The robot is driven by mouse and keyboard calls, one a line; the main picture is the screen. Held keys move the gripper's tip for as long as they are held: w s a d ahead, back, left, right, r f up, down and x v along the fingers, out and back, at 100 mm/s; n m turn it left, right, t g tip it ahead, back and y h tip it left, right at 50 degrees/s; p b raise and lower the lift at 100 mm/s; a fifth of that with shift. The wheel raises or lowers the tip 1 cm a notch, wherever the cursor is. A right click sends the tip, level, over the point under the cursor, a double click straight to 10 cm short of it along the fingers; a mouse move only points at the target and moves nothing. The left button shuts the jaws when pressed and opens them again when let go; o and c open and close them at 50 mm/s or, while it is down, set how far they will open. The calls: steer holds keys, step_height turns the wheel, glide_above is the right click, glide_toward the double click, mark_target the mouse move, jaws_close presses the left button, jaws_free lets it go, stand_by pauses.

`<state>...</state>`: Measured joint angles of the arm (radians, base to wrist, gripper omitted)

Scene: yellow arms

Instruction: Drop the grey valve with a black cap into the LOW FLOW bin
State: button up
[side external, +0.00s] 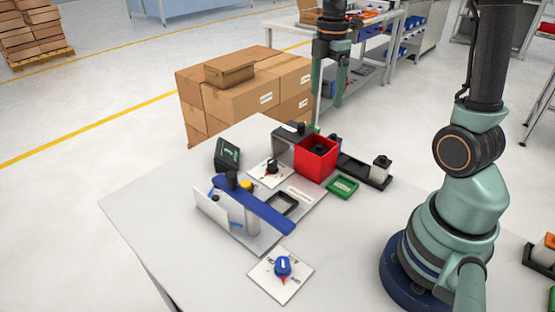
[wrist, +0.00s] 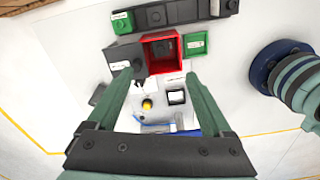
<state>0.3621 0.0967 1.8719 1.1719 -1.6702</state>
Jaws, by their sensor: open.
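A light grey block with a black cap (side external: 381,167), which looks like the grey valve, stands at the right end of a black rack (side external: 353,166). In the wrist view the rack (wrist: 180,13) runs along the top. A red bin (side external: 317,166) holds a dark object; it also shows in the wrist view (wrist: 148,52). No label is legible, so I cannot tell which bin is LOW FLOW. My gripper (side external: 328,103) is open and empty, high above the far side of the table; its fingers also show in the wrist view (wrist: 160,76).
A shallow green tray (side external: 342,187) lies beside the red bin. A blue-armed fixture (side external: 255,207), a small display (side external: 228,153) and a plate with a blue knob (side external: 282,268) occupy the table (side external: 150,205). Cardboard boxes (side external: 235,105) stand behind it. The table's left side is clear.

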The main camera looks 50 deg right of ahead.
step_height(320, 180, up, 8)
steer(key=shift+a+r, duration=0.1)
stand_by(0.4)
steer(key=s+a+f+m+t, duration=0.2)
steer(key=s+a+m, duration=0.1)
steer(key=a+m, duration=0.3)
steer(key=s+a+f+m+t, duration=0.2)
steer(key=s+a+m+t, duration=0.1)
steer(key=a+m, duration=0.4)
steer(key=shift+s+m+t, duration=0.3)
steer(key=shift+s+m, duration=0.05)
steer(key=shift+m, duration=0.65)
steer(key=shift+a, duration=0.1)
